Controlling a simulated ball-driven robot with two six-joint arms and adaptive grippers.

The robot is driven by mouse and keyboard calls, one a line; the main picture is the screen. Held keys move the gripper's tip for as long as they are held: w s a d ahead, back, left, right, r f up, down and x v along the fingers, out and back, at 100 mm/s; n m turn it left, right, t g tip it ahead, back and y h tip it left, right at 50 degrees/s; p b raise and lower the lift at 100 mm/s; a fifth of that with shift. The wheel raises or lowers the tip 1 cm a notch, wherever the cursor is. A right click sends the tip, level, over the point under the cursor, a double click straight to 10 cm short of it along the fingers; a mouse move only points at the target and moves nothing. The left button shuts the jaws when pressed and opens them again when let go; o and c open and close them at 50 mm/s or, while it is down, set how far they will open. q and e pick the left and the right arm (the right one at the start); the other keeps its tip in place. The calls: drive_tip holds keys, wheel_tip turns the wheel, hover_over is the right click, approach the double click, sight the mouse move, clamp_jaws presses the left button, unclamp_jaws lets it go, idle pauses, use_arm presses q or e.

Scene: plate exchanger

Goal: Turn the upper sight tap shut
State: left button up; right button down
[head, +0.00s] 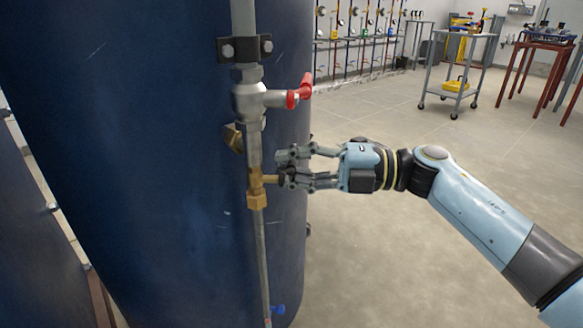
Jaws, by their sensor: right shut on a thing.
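A brass tap (256,188) sits on the vertical pipe in front of the blue tank and looks like the upper sight tap. A thin grey tube (263,250) runs down from it. A short brass stem sticks out of the tap to the right, toward my right gripper (284,168). My right gripper comes in from the right, level with the tap, and is shut on the tap's handle at the end of that stem. The fingers hide most of the handle, so its exact angle cannot be told. My left gripper is out of view.
Above the tap is a grey valve (248,101) with a red handle (301,92). The large blue tank (150,170) stands close behind. The floor to the right is open, with a cart (455,75) far back.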

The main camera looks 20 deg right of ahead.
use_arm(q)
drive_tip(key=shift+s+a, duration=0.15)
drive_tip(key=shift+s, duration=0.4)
use_arm(e)
drive_tip(key=c, duration=1.2)
unclamp_jaws()
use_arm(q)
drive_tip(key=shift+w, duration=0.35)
use_arm(e)
drive_tip(key=v, duration=1.2)
drive_tip(key=shift+s, duration=0.1)
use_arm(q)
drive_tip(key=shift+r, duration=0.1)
